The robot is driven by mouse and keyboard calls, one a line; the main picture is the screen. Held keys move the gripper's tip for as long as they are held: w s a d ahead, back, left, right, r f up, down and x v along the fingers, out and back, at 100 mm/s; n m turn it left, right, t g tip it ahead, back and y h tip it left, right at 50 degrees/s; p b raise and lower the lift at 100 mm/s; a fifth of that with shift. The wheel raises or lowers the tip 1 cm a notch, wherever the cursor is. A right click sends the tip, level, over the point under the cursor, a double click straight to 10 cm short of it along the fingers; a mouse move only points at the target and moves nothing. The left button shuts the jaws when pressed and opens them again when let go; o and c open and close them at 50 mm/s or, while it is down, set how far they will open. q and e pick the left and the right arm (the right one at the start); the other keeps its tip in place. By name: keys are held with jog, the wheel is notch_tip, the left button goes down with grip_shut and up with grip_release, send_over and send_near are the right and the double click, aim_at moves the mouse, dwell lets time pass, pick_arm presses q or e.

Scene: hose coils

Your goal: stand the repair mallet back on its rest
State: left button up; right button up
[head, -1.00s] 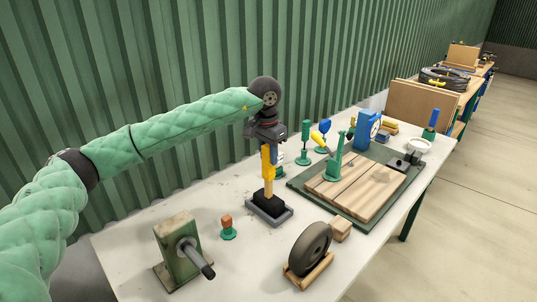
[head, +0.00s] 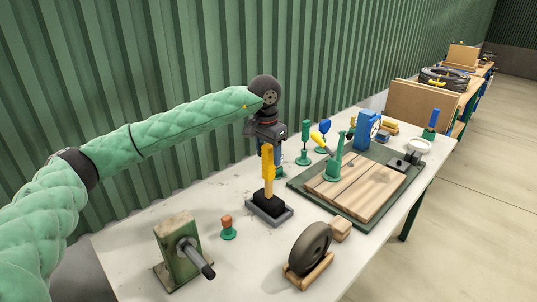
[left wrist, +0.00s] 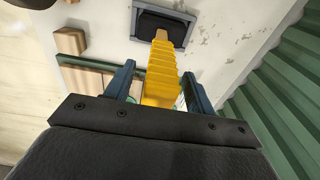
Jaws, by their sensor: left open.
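The repair mallet stands upright, its yellow handle (head: 268,165) on top and its black head (head: 268,201) down in the grey tray-like rest (head: 286,217). In the left wrist view the handle (left wrist: 162,82) shows between my two blue fingers, with clear gaps on both sides, and the rest (left wrist: 187,37) lies beyond. My left gripper (head: 274,159) is open, behind the upper handle in the head view. It also shows spread wide in the left wrist view (left wrist: 159,70). The handle partly hides the fingers in the head view. My right gripper is out of view.
A green block with a rod (head: 178,252), a small green-and-orange piece (head: 228,228) and a wheel on a wooden stand (head: 309,250) are in front. A wooden board on a green mat (head: 295,184) is to the right. The corrugated wall is close behind.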

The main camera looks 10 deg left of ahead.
pick_arm(q)
jog(key=shift+s+a+r+p, duration=0.15)
jog(key=shift+r+p, duration=0.1)
jog(key=shift+r, duration=1.65)
jog(key=shift+s+r+p, duration=0.1)
jog(key=shift+r+p, duration=0.15)
jog(key=shift+r, duration=1.65)
jog(key=shift+r, duration=0.1)
notch_tip(320, 180, up, 8)
jog(key=b, duration=0.2)
jog(key=shift+s+a+f, duration=0.15)
jog(key=shift+s+f, duration=0.05)
